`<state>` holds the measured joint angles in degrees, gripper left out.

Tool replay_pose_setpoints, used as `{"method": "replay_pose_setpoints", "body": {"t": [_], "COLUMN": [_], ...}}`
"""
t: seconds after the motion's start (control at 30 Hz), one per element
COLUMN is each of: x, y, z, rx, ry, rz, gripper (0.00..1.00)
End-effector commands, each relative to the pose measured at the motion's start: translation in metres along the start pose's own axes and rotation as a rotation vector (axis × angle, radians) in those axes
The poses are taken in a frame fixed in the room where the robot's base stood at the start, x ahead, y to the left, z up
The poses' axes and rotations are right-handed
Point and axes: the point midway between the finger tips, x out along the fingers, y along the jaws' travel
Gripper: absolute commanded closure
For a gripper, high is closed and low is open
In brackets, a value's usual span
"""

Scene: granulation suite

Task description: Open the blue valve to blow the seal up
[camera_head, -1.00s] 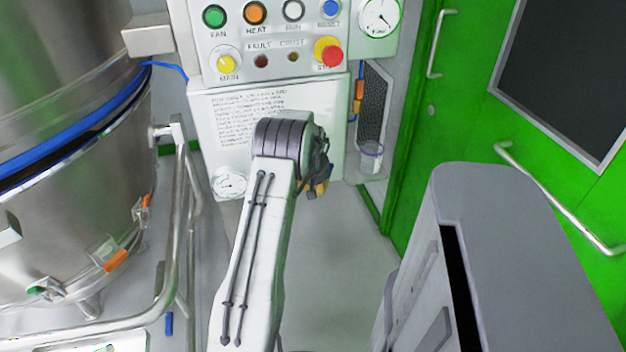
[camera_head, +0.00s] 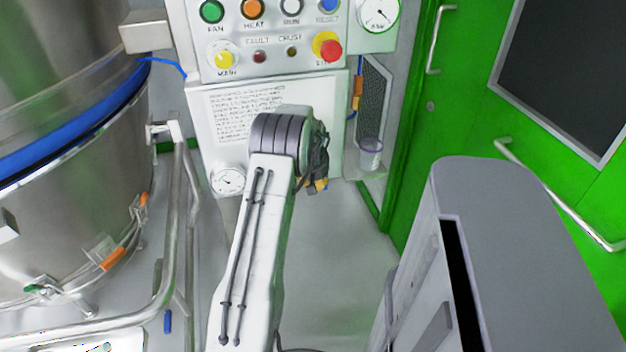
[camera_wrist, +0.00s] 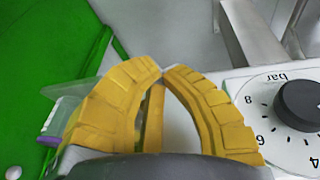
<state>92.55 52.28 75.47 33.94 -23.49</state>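The blue seal (camera_head: 80,126) is a thick band around the steel vessel (camera_head: 75,215) at left, filling the gap between its upper and lower parts. My gripper (camera_head: 320,185) is in front of the lower right of the white panel, mostly hidden behind my wrist. In the wrist view its yellow fingers (camera_wrist: 161,72) curve together with their tips meeting or nearly so. I see nothing clearly held. The blue valve is not visible in either current view; my wrist and fingers may hide it. A white dial marked bar (camera_wrist: 265,105) lies right of the fingers.
The control panel (camera_head: 275,40) with buttons and a red stop knob is above my arm. A small gauge (camera_head: 228,180) sits at the panel's lower left. A green door (camera_head: 455,110) is at right, and a steel rail (camera_head: 180,220) stands left of my arm.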

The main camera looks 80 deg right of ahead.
Motion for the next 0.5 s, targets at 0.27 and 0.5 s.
{"method": "replay_pose_setpoints", "body": {"t": [0.27, 0.5], "x": [-0.049, -0.085], "y": [0.001, -0.001], "z": [-0.001, -0.001], "rx": [0.001, -0.002], "ry": [0.005, 0.003], "rz": [0.002, 0.001], "gripper": [1.00, 1.00]}}
